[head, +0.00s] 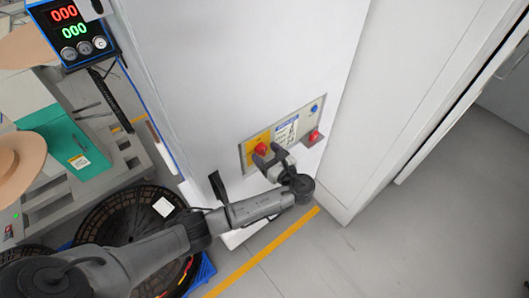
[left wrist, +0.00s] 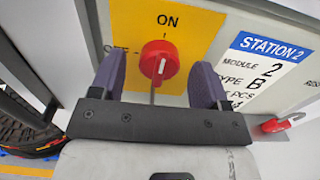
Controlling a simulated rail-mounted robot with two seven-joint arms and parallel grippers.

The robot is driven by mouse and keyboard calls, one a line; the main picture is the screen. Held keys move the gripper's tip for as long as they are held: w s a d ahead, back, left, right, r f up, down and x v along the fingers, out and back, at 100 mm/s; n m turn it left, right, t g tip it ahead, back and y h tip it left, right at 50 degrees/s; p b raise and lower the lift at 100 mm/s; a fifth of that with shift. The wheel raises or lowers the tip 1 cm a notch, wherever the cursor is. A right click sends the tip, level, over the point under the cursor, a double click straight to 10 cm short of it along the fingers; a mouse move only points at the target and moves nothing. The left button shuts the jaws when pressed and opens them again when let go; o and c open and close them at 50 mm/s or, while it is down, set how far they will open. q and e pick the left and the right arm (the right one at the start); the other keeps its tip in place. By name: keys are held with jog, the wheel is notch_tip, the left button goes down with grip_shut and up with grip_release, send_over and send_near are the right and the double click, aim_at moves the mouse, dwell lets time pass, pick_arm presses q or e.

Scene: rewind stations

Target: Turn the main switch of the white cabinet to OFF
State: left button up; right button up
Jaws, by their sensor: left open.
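The main switch, a red rotary knob (head: 261,149), sits on a yellow plate low on the white cabinet (head: 240,60). In the left wrist view the knob (left wrist: 160,60) has a whitish mark that looks roughly upright, in line with the tick under ON. The OFF label (left wrist: 118,49) is at the left, partly hidden by a finger. My left gripper (head: 272,157) is open in front of the knob. In the left wrist view its fingers (left wrist: 158,75) stand left and right of the knob with gaps. Contact is not visible. My right gripper is not in view.
A white Station 2 label (left wrist: 265,75) is right of the switch. A red part (head: 314,136) and a blue button (head: 315,108) are at the panel's right. A black reel (head: 125,215) lies lower left. Grey floor (head: 420,235) is clear at right.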

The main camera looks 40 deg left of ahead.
pick_arm(q)
jog(key=shift+a, duration=0.45)
jog(key=c, duration=0.9)
